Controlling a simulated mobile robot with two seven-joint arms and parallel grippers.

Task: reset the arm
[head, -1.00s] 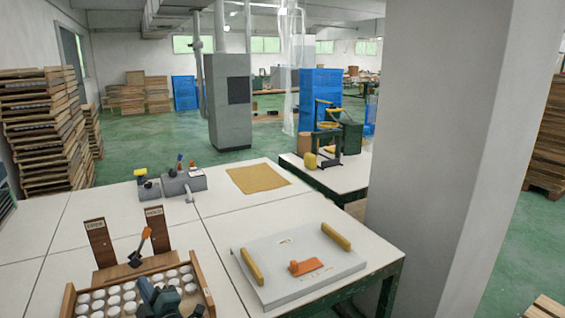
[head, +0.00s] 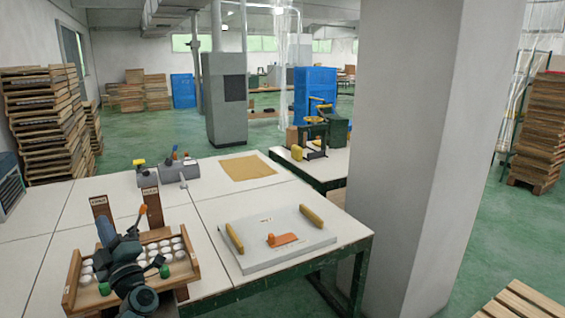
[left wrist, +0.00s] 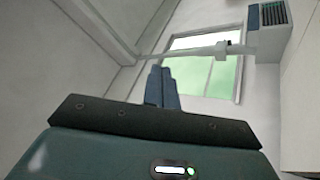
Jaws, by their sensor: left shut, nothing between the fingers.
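My left gripper (head: 105,230) points upward over the wooden tray (head: 69,293) at the lower left of the head view. Its dark blue fingers are together, with nothing between them, and they also show closed in the left wrist view (left wrist: 162,88). My left arm hides part of the tray and some of the white round pieces in it. My right gripper is not in view.
An orange-handled tool (head: 141,212) stands close to my left gripper, by two brown signs. A white panel (head: 275,250) with yellow bars and an orange piece (head: 286,239) lies to the right. A thick grey pillar (head: 415,150) stands beyond the table's right edge.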

